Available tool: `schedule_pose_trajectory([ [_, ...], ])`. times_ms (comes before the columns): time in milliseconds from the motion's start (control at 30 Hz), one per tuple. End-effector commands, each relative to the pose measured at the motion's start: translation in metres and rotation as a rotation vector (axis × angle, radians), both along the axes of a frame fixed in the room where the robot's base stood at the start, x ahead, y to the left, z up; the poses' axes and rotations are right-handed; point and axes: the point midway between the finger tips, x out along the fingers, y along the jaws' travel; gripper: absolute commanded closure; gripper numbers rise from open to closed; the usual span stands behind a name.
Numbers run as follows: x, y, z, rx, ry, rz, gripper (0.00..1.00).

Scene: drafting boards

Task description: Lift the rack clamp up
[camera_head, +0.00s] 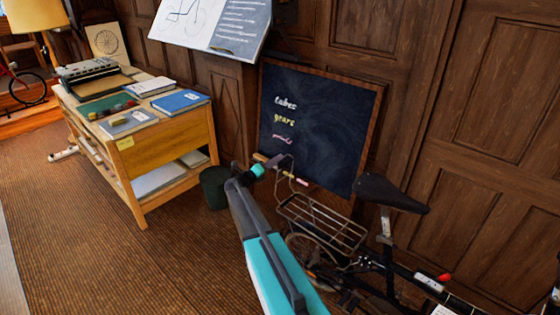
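A bicycle stands at the lower right with a wire rear rack (322,226) over its back wheel. A thin wire loop (291,166), which looks like the rack clamp, stands up at an angle from the rack's left end, in front of the blackboard. My arm reaches up from the bottom middle. My gripper (268,165) is at the loop's upper left end, small and dark. Whether its fingers touch or enclose the wire is too small to tell. The bed of the rack looks empty.
A blackboard (325,130) leans on the wood-panelled wall behind the rack. A black saddle (390,193) rises right of the rack. A wooden desk (165,145) with books stands left, a dark bin (214,188) beside it. Carpet (90,235) is clear at the lower left.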

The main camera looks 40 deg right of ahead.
Motion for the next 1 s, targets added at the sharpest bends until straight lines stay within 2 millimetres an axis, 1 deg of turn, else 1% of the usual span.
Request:
schedule_pose_trajectory([
  [33, -0.003, 0.010, -0.001, 0.000, 0.000, 0.002, 0.74],
  [200, -0.008, 0.037, -0.001, 0.000, -0.001, 0.002, 0.74],
  [400, -0.014, 0.067, -0.001, 0.000, -0.001, 0.002, 0.74],
  [500, -0.016, 0.079, 0.000, 0.000, -0.001, 0.002, 0.74],
  [600, -0.018, 0.087, 0.000, 0.000, -0.001, 0.001, 0.74],
  [700, -0.019, 0.091, 0.000, 0.000, -0.001, 0.000, 0.74],
  [1000, -0.018, 0.092, 0.001, 0.000, -0.001, 0.000, 0.74],
])
